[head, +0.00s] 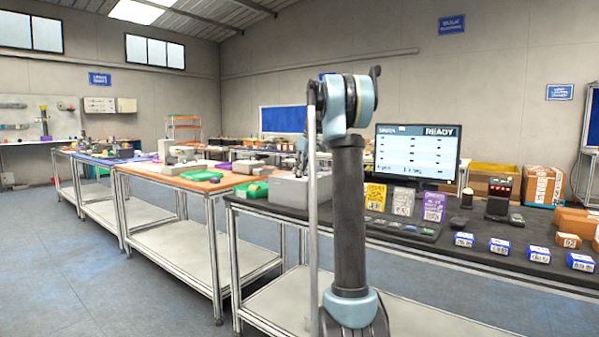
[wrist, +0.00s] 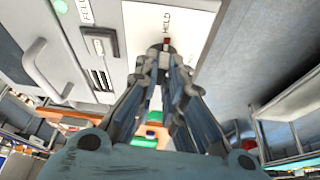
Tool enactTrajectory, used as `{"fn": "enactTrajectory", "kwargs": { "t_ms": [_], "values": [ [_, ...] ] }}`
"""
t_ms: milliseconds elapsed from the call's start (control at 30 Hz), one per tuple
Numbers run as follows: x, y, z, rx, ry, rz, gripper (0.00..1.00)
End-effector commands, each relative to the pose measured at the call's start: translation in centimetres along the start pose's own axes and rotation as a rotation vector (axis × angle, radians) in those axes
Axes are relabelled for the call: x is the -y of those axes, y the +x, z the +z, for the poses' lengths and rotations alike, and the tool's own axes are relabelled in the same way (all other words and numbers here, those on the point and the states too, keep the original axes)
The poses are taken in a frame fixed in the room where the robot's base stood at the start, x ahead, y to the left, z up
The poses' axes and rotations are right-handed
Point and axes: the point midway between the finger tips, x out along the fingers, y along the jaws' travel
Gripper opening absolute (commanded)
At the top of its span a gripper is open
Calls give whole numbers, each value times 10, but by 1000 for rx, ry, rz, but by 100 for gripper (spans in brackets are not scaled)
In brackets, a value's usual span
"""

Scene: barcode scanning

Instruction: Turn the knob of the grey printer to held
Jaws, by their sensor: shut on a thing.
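The grey printer (head: 292,190) stands on the dark bench, partly hidden behind my arm in the head view. Its pale front panel (wrist: 134,32) fills the top of the wrist view. The small knob (wrist: 166,41) shows a red mark pointing toward the printed word HELD. My gripper (wrist: 164,52) is shut on the knob, and its fingertips hide most of it.
The panel also carries a switch (wrist: 100,42), a green light (wrist: 60,6) and a curved handle (wrist: 48,70), left of the knob. A monitor (head: 417,152) reading READY, label cards (head: 403,201) and several small boxes (head: 500,246) stand on the bench to the right.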

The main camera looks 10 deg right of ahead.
Motion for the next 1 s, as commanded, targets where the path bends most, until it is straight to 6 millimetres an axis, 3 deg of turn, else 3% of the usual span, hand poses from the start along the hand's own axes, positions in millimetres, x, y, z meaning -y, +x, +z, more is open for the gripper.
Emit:
{"fn": "enactTrajectory", "kwargs": {
  "t_ms": [300,833,933,1000],
  "values": [
    [-2,3,0,2,-111,-43,0],
    [-1,3,0,3,-133,-53,0],
    [-1,3,0,3,-133,-53,28],
    [-1,3,0,3,-133,-53,30]
  ]
}}
